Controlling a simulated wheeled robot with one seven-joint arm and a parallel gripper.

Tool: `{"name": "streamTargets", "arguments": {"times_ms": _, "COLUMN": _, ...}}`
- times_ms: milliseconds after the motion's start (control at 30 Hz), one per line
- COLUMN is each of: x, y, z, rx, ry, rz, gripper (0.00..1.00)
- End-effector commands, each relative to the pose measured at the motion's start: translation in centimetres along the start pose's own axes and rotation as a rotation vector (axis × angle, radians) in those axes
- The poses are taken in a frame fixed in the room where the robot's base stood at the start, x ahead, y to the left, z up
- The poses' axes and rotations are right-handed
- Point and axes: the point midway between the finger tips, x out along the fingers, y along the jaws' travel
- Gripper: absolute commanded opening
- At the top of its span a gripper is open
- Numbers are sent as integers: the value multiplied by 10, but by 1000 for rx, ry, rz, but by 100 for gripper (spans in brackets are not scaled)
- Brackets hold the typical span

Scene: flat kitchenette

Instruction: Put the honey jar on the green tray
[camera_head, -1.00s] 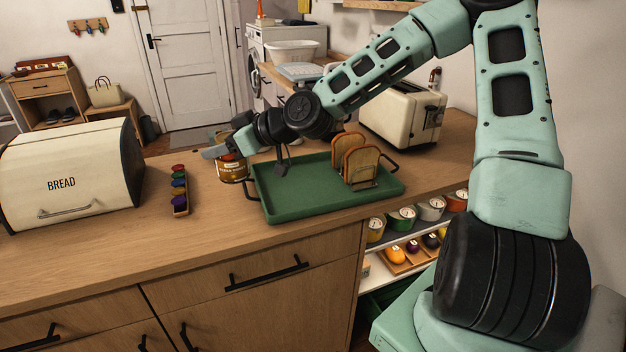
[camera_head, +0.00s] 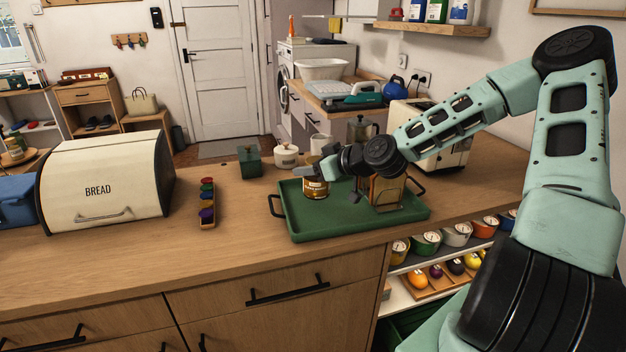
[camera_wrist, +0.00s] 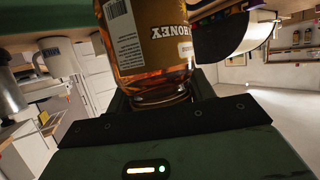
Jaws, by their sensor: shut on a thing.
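The honey jar (camera_head: 316,188) has a brown label and amber contents. In the wrist view the jar (camera_wrist: 152,45) shows upside down in the picture, with "HONEY" on its label, between the fingers. My gripper (camera_head: 312,174) is shut on the jar, near its top. The green tray (camera_head: 310,226) lies on the wooden counter with dark handles at its ends. The jar is over the left, back part of the tray; whether its base touches the tray I cannot tell.
A toast rack with bread (camera_head: 384,192) stands on the tray's right part, partly behind my arm. A toaster (camera_head: 440,135) is behind it. A white mug (camera_head: 320,144), a white pot (camera_head: 286,156) and a green box (camera_head: 249,161) stand behind the tray. The tray's front left is clear.

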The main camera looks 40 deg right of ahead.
Motion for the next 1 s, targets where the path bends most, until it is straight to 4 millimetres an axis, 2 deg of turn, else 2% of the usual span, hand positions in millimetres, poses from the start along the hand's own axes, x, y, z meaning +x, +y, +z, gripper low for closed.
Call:
{"name": "streamTargets", "arguments": {"times_ms": 233, "x": 12, "y": -1, "z": 29, "rx": 2, "ry": 0, "rz": -2, "gripper": 0}}
{"name": "streamTargets", "arguments": {"times_ms": 667, "x": 15, "y": 0, "z": 36, "rx": -2, "ry": 0, "rz": 0, "gripper": 0}}
{"name": "streamTargets", "arguments": {"times_ms": 700, "x": 15, "y": 0, "z": 36, "rx": -1, "ry": -2, "rz": -1, "gripper": 58}}
{"name": "streamTargets", "arguments": {"times_ms": 767, "x": 15, "y": 0, "z": 36, "rx": 0, "ry": -2, "rz": -1, "gripper": 75}}
{"name": "streamTargets", "arguments": {"times_ms": 1000, "x": 15, "y": -1, "z": 36, "rx": 0, "ry": -2, "rz": -1, "gripper": 75}}
